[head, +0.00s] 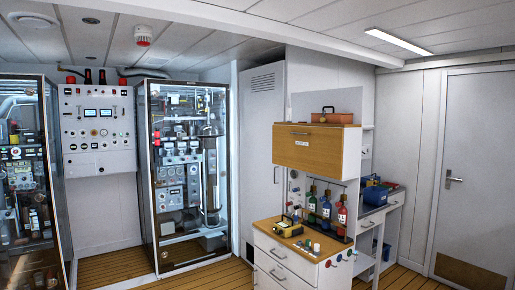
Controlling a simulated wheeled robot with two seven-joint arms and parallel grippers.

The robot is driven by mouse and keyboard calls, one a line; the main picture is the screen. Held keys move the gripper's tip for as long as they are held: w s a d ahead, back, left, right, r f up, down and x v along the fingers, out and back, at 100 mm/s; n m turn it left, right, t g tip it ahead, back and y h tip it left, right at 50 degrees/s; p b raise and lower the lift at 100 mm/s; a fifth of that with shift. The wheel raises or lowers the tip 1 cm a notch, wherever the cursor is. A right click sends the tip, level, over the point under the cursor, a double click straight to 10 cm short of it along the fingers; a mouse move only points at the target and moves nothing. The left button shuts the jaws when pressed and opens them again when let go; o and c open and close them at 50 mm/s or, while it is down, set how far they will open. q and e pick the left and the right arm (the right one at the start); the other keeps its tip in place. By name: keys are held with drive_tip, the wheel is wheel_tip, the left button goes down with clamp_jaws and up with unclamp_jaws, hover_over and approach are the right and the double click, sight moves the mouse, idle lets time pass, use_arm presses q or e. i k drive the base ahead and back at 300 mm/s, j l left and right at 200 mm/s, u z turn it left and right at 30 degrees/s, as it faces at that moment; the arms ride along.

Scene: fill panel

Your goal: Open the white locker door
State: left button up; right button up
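The white locker door (262,130) is a tall narrow panel in the middle of the head view, with a vent grille near its top. It looks shut. Neither of my grippers is in view.
A drawer unit (277,267) holds bottles (326,207) and small items under a wooden-front cabinet (303,155). A glass-fronted equipment cabinet (190,170) stands left of the locker. A white room door (478,160) is far right. Wooden floor (200,277) shows in front.

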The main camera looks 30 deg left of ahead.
sight(262, 89)
drive_tip(key=i+j+u, duration=0.35)
drive_tip(key=i+u, duration=0.15)
drive_tip(key=i, duration=0.15)
drive_tip(key=i+j+u, duration=0.35)
drive_tip(key=i, duration=0.25)
drive_tip(key=i+u, duration=0.35)
drive_tip(key=i, duration=0.3)
drive_tip(key=i+l+u, duration=0.1)
drive_tip(key=i+u, duration=0.25)
drive_tip(key=i, duration=0.25)
drive_tip(key=i+j+u, duration=0.1)
drive_tip(key=i, duration=1.35)
